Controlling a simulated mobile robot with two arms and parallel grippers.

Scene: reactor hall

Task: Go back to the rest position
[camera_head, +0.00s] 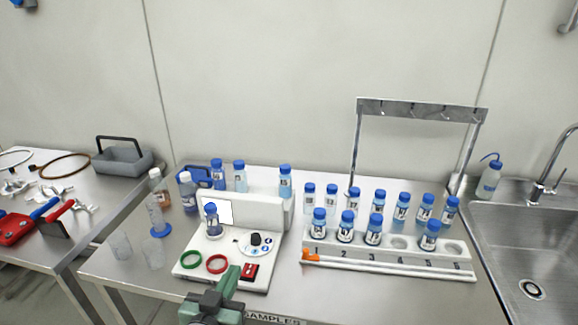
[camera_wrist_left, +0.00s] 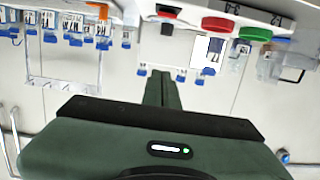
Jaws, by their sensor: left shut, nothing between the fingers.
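My left gripper (camera_head: 226,283) shows at the bottom middle of the head view, in front of the white bench device (camera_head: 190,272). Its green fingers are closed together with nothing between them. In the left wrist view the shut fingers (camera_wrist_left: 160,88) point toward the wall, and the scene appears upside down. The fingers look apart from the device and from the bottles. My right gripper is not in view.
A white numbered rack (camera_head: 385,262) with several blue-capped bottles stands right of the device. A metal frame (camera_head: 420,108) rises behind it. Clear beakers (camera_head: 120,245) stand at left. A sink (camera_head: 520,240) is at right; a second table with tools is at left.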

